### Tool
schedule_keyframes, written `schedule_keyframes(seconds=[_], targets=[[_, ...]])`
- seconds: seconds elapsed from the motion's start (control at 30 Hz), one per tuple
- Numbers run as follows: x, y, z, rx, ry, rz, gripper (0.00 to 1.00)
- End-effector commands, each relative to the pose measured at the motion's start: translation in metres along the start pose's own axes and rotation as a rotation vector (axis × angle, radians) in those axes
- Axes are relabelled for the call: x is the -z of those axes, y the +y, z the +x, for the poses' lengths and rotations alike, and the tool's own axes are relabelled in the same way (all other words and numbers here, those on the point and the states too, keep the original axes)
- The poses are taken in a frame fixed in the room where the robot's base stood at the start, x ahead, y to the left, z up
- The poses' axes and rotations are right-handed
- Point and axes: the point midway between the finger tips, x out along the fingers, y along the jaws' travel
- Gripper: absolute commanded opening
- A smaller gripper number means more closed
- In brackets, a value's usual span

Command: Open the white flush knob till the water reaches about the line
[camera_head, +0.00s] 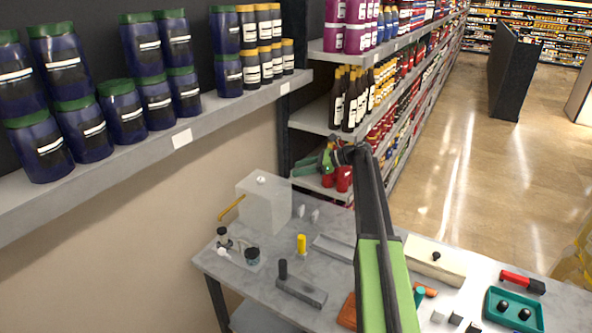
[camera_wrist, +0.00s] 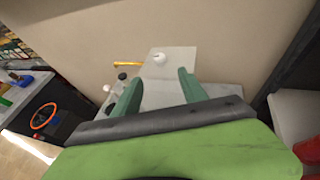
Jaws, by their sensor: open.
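A translucent whitish box (camera_head: 265,208) stands at the back left of the grey table. A round white knob (camera_head: 261,180) sits on it; in the wrist view the white knob (camera_wrist: 159,58) shows just beyond and between my fingertips. A yellow-orange lever (camera_head: 232,207) sticks out from the box's left side. My gripper (camera_head: 318,165) is raised above the table, right of the box. Its two green fingers (camera_wrist: 159,78) are apart, with nothing between them, and do not touch the knob. I cannot make out a water level or a line.
On the grey table (camera_head: 222,268), small bottles (camera_head: 223,238), a yellow peg (camera_head: 301,244) and a grey block with a black knob (camera_head: 300,288) stand in front of the box. A teal tray (camera_head: 513,311) is at right. A jar shelf (camera_head: 110,165) overhangs the left.

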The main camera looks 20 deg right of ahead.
Motion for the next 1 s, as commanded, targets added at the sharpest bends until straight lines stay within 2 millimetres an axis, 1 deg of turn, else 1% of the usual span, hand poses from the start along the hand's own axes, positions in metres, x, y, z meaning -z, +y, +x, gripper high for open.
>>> schedule_keyframes(seconds=[0.03, 0.07, 0.17, 0.3, 0.4, 0.5, 0.57, 0.63, 0.77, 0.83, 0.87, 1.0], targets=[[0.0, -0.006, 0.0, 0.026, 0.001, 0.019, 0.5], [0.001, -0.008, -0.001, 0.056, 0.002, 0.034, 0.5], [0.004, 0.002, -0.004, 0.177, 0.005, 0.091, 0.5], [0.003, 0.027, -0.005, 0.332, 0.001, 0.153, 0.5], [0.001, 0.048, -0.003, 0.406, -0.003, 0.173, 0.5], [-0.002, 0.065, 0.002, 0.427, -0.003, 0.17, 0.5], [-0.003, 0.072, 0.006, 0.421, -0.002, 0.167, 0.5], [-0.007, 0.072, 0.013, 0.411, -0.002, 0.163, 0.5], [-0.005, 0.069, 0.018, 0.409, -0.002, 0.162, 0.5], [-0.004, 0.065, 0.027, 0.409, -0.002, 0.161, 0.5], [-0.003, 0.063, 0.032, 0.408, -0.002, 0.161, 0.5], [0.0, 0.049, 0.063, 0.407, -0.001, 0.161, 0.5]])
